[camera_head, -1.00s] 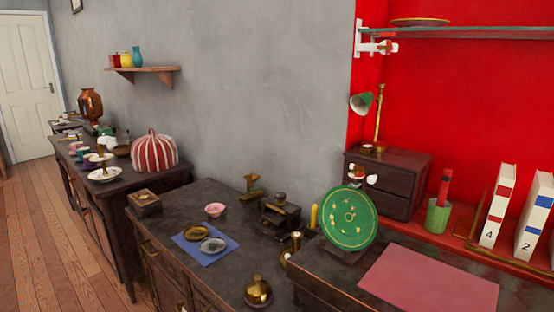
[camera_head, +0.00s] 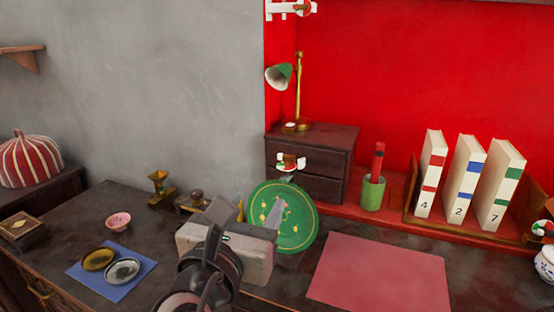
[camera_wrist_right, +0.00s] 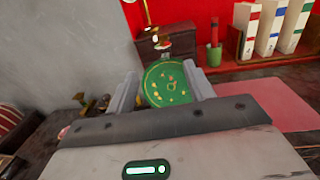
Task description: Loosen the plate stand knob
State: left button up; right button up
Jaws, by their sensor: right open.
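A green plate with gold marks (camera_head: 296,226) stands upright, leaning slightly, on the dark counter. In the right wrist view the plate (camera_wrist_right: 168,84) shows between my two fingers, ahead of them. My right gripper (camera_head: 248,212) is open and in front of the plate's left part, which it hides. I cannot tell from the head view whether it touches the plate. The plate stand is mostly hidden, and I cannot make out its knob. A small white and red fitting (camera_head: 291,162) shows just above the plate's top edge. My left gripper is not in view.
A dark drawer box (camera_head: 312,155) with a green lamp (camera_head: 279,75) stands behind the plate. A pink mat (camera_head: 380,275) lies to the right, with a green cup (camera_head: 372,194) and numbered books (camera_head: 465,180) behind. A blue cloth (camera_head: 112,281) with two small dishes lies left.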

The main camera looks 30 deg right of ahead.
aim_at(286, 159)
jog(key=x, duration=1.5)
jog(key=shift+w+d+r, duration=0.1)
jog(key=shift+d, duration=0.25)
jog(key=c, duration=1)
